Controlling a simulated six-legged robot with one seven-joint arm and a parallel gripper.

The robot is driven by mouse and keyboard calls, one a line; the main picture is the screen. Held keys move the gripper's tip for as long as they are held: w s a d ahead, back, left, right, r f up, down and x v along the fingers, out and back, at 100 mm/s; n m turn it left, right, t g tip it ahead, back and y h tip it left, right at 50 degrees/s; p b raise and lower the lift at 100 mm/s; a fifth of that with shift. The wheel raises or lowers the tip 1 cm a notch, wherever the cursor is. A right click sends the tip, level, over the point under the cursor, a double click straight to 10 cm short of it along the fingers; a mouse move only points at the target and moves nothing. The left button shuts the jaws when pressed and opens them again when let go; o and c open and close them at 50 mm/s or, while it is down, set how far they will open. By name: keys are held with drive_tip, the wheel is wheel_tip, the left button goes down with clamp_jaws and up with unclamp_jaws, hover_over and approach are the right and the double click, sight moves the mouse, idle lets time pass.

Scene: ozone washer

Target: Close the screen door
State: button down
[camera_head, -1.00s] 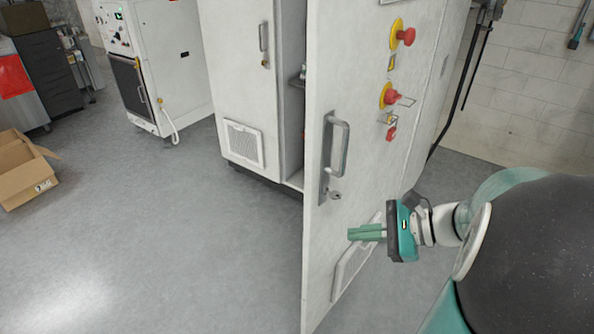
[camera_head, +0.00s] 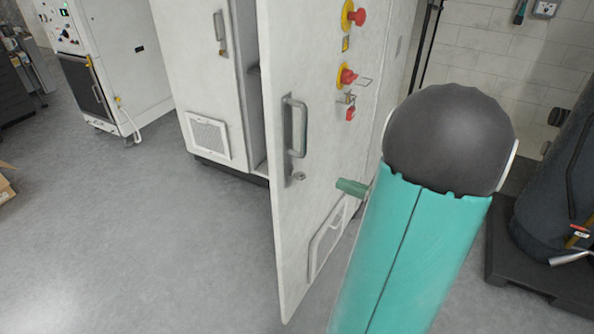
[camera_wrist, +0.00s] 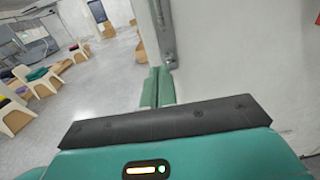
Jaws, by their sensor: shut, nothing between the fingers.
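The screen door (camera_head: 330,195) is a tall white panel with a grey bar handle (camera_head: 296,128), a vent and red-and-yellow knobs on its face. It stands swung open from the white cabinet (camera_head: 195,70). A dark gap shows at its left edge. My gripper (camera_head: 352,188) is shut and empty, with its green fingers at the door's outer face, lower right of the handle. I cannot tell whether they touch it. My arm hides the gripper's body. In the wrist view the shut fingers (camera_wrist: 157,86) point along the door (camera_wrist: 235,60), below the handle (camera_wrist: 166,35).
Another white machine (camera_head: 115,60) stands at the back left. A dark cylinder (camera_head: 555,170) stands on a black pallet (camera_head: 535,275) at the right. The grey floor (camera_head: 160,240) left of the door is clear.

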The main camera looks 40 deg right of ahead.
sight(285, 163)
drive_tip(key=x, duration=1.4)
drive_tip(key=shift+w, duration=0.15)
